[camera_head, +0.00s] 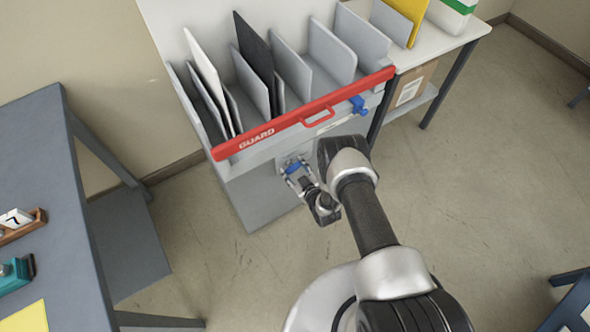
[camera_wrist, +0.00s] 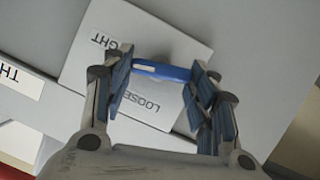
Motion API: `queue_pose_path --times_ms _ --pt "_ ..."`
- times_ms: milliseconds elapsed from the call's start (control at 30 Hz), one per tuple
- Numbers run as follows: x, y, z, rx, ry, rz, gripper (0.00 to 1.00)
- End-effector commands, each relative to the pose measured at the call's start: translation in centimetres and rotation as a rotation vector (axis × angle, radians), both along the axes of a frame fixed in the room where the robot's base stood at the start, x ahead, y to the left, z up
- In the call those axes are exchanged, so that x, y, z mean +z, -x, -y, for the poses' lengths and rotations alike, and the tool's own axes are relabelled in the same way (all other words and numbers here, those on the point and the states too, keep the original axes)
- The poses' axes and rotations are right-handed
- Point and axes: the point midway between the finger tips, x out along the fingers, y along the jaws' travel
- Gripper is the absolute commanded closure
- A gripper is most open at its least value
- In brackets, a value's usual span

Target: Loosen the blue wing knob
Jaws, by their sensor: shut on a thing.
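The blue wing knob (camera_wrist: 162,71) sits on a pale square plate (camera_wrist: 150,38) with the words LOOSE and part of another word, upside down in the wrist view. My gripper (camera_wrist: 165,78) is shut on the knob, with a finger at each end of its wing. In the head view my gripper (camera_head: 290,171) reaches the front face of the grey cabinet (camera_head: 245,200), and the blue knob (camera_head: 293,168) shows between the fingers. The knob's base is hidden in both views.
A red GUARD bar (camera_head: 270,134) with a handle runs above the knob, and a second blue part (camera_head: 358,104) sits near its right end. Grey dividers (camera_head: 331,50) stand behind it. A grey table (camera_head: 40,170) is at left. Open floor lies at right.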

Motion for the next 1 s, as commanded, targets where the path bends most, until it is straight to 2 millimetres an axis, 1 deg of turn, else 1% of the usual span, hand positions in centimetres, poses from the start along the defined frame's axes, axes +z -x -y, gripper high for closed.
queue_pose_path --times_ms 700,1000 --pt "-0.58 0.51 -0.59 0.001 0.540 0.364 0.71" --pt "-0.80 0.55 -0.65 0.000 0.735 0.496 0.71"
